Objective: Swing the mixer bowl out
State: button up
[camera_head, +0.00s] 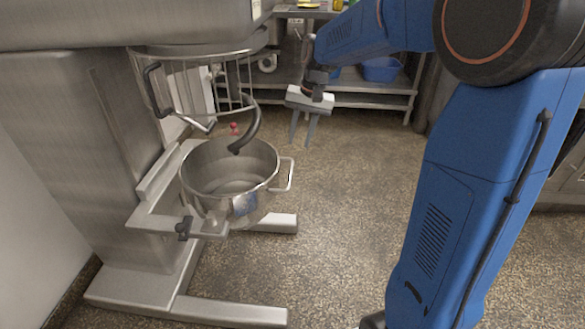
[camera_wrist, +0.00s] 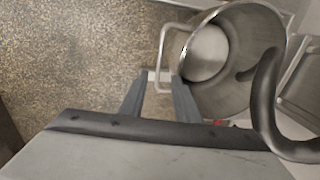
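The mixer bowl (camera_head: 215,190) is a steel bowl sitting upright in the mixer's bowl support, below the wire guard (camera_head: 190,85) and the dark curved hook (camera_head: 250,125). The bowl's loop handle (camera_head: 290,176) sticks out to the right. My gripper (camera_head: 301,143) is open and empty, its fingers pointing down, beyond and above the handle in the head view. In the wrist view my gripper (camera_wrist: 160,78) shows the handle (camera_wrist: 164,55) crossing the gap between the fingers, apparently farther off. The bowl (camera_wrist: 225,55) and hook (camera_wrist: 265,95) are at the right there.
The mixer's steel column (camera_head: 75,150) and floor legs (camera_head: 230,313) stand at the left. A steel shelf (camera_head: 370,103) with a blue tub (camera_head: 380,69) is at the back. The speckled floor (camera_head: 330,220) right of the bowl is clear up to my blue arm.

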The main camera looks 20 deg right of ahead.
aim_at(291, 173)
jog(key=f, duration=0.4)
jog(key=a+f, duration=0.1)
jog(key=f, duration=0.3)
jog(key=w+a+f, duration=0.1)
jog(key=f, duration=0.3)
jog(key=shift+a+f, duration=0.1)
jog(key=shift+f, duration=0.05)
grip_shut()
